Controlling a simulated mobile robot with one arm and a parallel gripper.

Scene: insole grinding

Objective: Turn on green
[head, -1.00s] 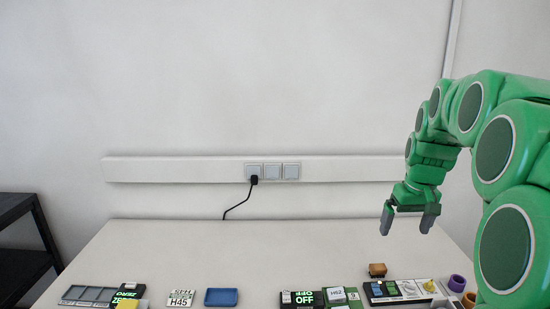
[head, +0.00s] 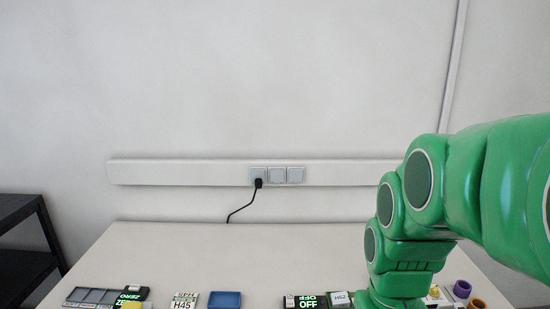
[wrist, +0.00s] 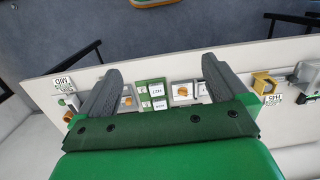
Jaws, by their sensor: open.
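My gripper (wrist: 162,65) is open in the wrist view, with its two dark fingers spread wide and nothing between them. A green unit with two white labelled faces (wrist: 152,95) shows between the fingers, beyond the gripper, with no contact visible. In the head view, a green block labelled H62 (head: 340,299) stands at the bottom edge, partly cut off and beside my arm; I cannot tell for sure whether it is the same unit. My gripper is out of sight in the head view. The switch panel at the right is mostly hidden by my arm.
A black display reading OFF (head: 307,303) sits left of my arm. A blue tray (head: 224,300), an H45 card (head: 184,301) and a ZERO display (head: 130,297) stand further left. A purple cup (head: 462,289) is at the right. The back of the table (head: 230,245) is clear.

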